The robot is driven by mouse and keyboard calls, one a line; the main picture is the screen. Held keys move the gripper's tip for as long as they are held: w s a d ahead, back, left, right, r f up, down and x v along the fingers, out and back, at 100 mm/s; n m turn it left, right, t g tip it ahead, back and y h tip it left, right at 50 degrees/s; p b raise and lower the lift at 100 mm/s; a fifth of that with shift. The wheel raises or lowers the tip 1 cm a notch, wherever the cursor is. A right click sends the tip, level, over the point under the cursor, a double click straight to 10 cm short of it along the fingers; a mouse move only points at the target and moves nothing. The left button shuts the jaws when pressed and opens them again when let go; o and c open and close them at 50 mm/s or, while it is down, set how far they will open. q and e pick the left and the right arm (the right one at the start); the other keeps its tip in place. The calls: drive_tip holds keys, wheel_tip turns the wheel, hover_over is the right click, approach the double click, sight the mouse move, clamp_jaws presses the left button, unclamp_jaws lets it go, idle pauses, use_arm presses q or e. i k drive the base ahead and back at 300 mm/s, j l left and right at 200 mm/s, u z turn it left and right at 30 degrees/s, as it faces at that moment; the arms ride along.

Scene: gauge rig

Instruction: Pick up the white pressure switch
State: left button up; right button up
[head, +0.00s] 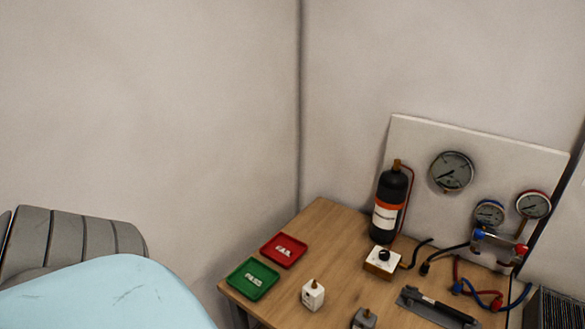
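The white pressure switch (313,295) stands on the wooden table (330,225) near its front left side. It is a small white block with a brass fitting on top and dark marks on its front face. Nothing touches it. A similar grey block (364,319) with a fitting on top stands to its right, partly cut by the bottom edge of the picture. Neither of my grippers shows in the head view.
A green tray (252,279) and a red tray (283,250) lie left of the switch. Behind right stand a white box with a black knob (383,262), a black bottle (389,205) and a gauge panel (410,140). A hand pump (437,306) and hoses lie right.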

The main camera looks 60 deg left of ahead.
sight(313, 294)
drive_tip(key=u, duration=1.5)
